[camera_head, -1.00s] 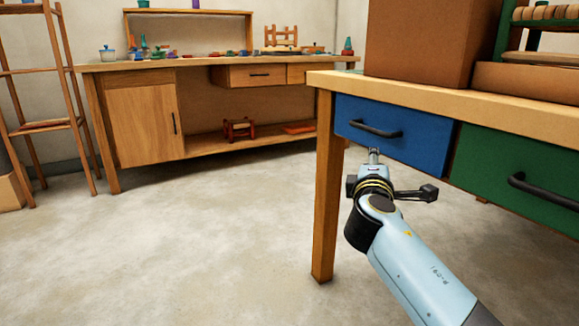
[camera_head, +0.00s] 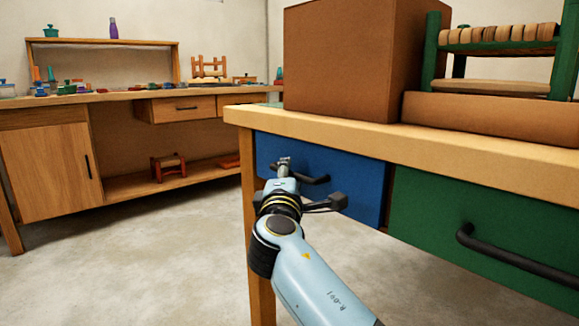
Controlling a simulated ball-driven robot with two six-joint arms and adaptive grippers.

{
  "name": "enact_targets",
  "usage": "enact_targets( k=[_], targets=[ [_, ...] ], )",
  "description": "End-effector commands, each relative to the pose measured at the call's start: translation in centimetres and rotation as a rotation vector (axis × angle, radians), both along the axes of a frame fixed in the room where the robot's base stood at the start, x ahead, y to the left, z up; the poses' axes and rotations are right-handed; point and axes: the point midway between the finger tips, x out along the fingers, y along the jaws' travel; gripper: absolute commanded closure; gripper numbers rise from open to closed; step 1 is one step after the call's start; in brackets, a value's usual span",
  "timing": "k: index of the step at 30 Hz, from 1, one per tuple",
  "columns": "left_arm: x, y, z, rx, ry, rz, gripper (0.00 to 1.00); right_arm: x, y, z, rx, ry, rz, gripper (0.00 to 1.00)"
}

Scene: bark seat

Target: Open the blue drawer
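The blue drawer (camera_head: 345,185) sits in the left front of the near wooden table and is closed, flush beside the green drawer. Its dark bar handle (camera_head: 315,179) is partly hidden behind my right gripper (camera_head: 284,164). The gripper is at the left part of the handle, in front of the drawer face. The fingers are small and seen from behind, so I cannot tell whether they are open or shut, or whether they touch the handle. My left gripper is not in view.
The green drawer (camera_head: 480,235) with a dark handle is to the right. A big brown box (camera_head: 350,60) and a green rack (camera_head: 500,50) stand on the near table (camera_head: 400,143). A wooden workbench (camera_head: 60,165) stands behind at left. The floor between is clear.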

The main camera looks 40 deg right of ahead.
Motion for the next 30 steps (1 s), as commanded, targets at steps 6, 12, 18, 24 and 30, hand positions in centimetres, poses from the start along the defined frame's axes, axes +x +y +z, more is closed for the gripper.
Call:
enact_targets(
  k=[6,12,18,24,30],
  targets=[
    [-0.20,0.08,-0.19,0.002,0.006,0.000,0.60,-0.02,0.03,-0.04,0.001,0.001,0.000,0.77],
    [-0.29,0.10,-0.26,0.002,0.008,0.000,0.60,-0.01,0.01,-0.03,0.001,0.001,0.000,1.00],
    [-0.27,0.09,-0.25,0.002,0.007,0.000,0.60,0.00,0.02,0.01,0.001,-0.001,0.000,1.00],
    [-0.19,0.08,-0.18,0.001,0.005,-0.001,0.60,0.01,0.02,0.04,0.002,-0.001,0.000,1.00],
    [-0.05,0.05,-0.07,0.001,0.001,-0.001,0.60,0.01,0.02,0.05,0.002,-0.003,0.001,1.00]
  ],
)
